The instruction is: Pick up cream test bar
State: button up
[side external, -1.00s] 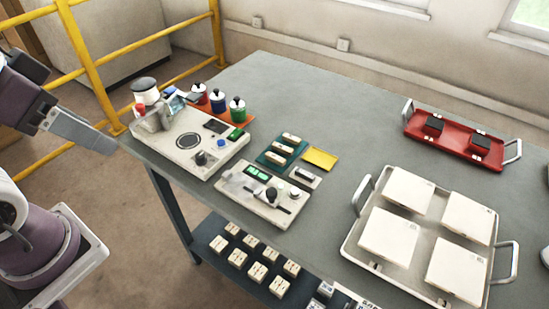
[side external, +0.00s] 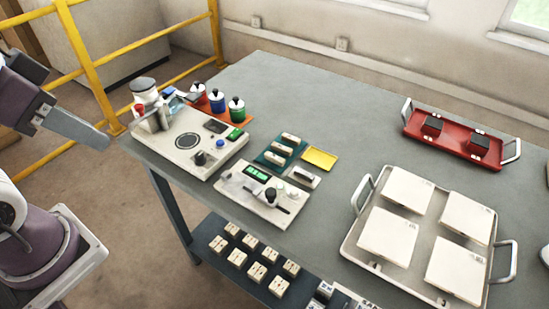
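Several small cream test bars (side external: 282,150) lie in a row on a dark green tray (side external: 262,159) near the middle of the table. A pale bar-like piece (side external: 304,176) lies on a small pad just right of that tray; its details are too small to tell. My gripper (side external: 100,146) is at the left, off the table's left edge and well away from the bars. It shows as a grey finger shape seen from the side, so its opening is not visible. I see nothing held at its tip.
A white machine (side external: 188,140) with a knob stands nearest my gripper, with red, blue and green jars behind it. A smaller meter (side external: 250,195) sits before the bars. A yellow pad (side external: 320,158), a tray of white tiles (side external: 358,212) and a red tray (side external: 462,142) lie rightward.

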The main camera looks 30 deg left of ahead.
jog(key=n+g, duration=0.6)
jog(key=n, duration=1.2)
send_over(276, 157)
jog(key=f, duration=1.9)
jog(key=shift+d+f, duration=0.35)
jog(key=shift+f, duration=0.05)
jog(key=f, duration=0.6)
jog(key=shift+a+f, duration=0.3)
jog(key=shift+a, duration=0.05)
grip_shut()
